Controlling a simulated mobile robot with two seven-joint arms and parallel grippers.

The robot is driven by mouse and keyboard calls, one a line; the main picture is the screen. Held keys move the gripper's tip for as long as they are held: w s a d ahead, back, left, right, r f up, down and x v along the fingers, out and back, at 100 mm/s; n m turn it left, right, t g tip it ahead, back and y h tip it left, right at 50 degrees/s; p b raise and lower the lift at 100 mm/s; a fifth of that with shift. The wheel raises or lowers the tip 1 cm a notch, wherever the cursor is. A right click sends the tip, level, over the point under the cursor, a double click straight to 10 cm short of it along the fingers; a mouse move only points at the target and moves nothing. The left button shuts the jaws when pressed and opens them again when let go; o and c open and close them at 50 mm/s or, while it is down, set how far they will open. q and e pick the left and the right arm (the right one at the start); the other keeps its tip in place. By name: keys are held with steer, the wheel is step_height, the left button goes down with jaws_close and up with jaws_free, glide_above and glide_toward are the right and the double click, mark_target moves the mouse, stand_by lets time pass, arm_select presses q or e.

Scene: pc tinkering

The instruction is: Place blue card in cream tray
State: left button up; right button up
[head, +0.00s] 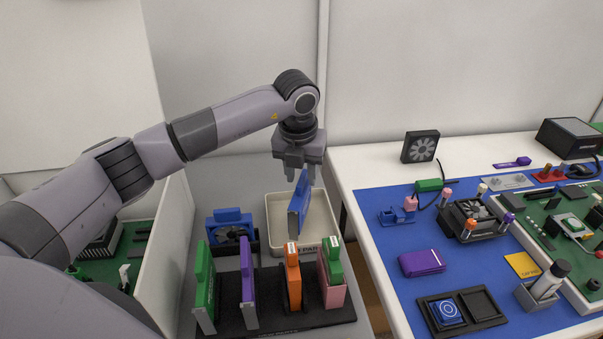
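The blue card (299,204) hangs upright and slightly tilted from my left gripper (301,174), which is shut on its top end. My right gripper is not in view.
A black rack (270,312) in front holds green, purple, orange and pink cards upright. A blue fan part (230,226) sits in a dark holder left of the tray. To the right, a white table (358,178) with a blue mat (385,255) carries several PC parts.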

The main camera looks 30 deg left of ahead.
arm_select(q)
step_height(320, 180, up, 11)
steer(key=s, duration=0.2)
steer(key=shift+d+r, duration=0.15)
steer(key=shift+d, duration=0.15)
steer(key=shift+s, duration=0.1)
stand_by(0.3)
